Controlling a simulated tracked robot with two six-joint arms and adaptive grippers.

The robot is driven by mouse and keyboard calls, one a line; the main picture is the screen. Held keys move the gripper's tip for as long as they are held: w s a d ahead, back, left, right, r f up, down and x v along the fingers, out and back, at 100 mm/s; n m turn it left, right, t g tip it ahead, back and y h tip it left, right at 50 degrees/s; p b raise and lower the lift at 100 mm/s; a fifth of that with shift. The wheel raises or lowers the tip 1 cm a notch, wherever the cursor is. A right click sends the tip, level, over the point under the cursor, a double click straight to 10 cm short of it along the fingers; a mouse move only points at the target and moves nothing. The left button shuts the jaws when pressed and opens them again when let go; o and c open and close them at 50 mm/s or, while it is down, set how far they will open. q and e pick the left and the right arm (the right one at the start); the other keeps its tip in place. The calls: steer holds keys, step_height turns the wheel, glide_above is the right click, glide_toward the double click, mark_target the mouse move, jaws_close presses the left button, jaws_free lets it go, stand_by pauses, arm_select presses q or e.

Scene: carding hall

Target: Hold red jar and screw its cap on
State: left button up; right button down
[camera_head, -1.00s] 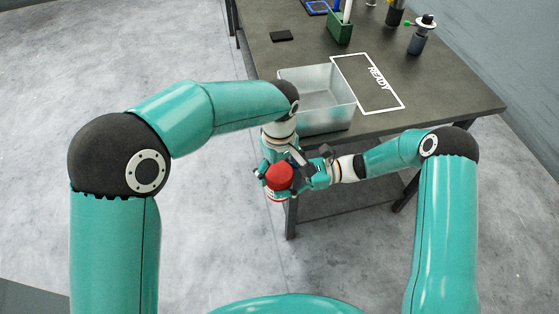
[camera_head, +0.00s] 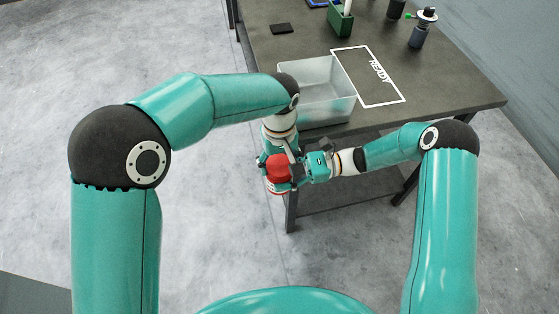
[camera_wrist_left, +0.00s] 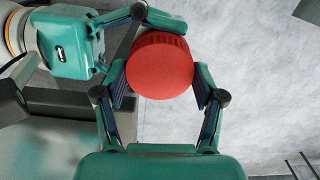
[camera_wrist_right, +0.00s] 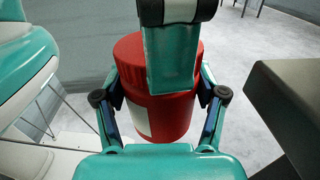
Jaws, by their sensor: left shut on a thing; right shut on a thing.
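The red jar (camera_wrist_right: 172,118) has a white label and is upright in the right wrist view. My right gripper (camera_wrist_right: 160,105) is shut on its body from the side. The round red cap (camera_wrist_left: 160,68) has a ribbed edge and sits on top of the jar, with no clear gap between them. My left gripper (camera_wrist_left: 160,88) is shut on the cap from above, its fingers on opposite sides. One left finger hides part of the cap and jar in the right wrist view. In the head view the cap (camera_head: 278,168) is partly covered by the grippers.
The jar is held in front of the dark table (camera_head: 465,92), off its surface. A translucent bin (camera_head: 318,104) stands at the table's near edge.

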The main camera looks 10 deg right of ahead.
arm_select(q)
steer(key=m, duration=0.8)
steer(key=shift+m, duration=0.3)
steer(key=m, duration=0.6)
steer(key=shift+m, duration=0.3)
steer(key=o, duration=1.3)
steer(key=shift+c, duration=0.2)
steer(key=shift+r, duration=2.25)
steer(key=shift+c, duration=0.4)
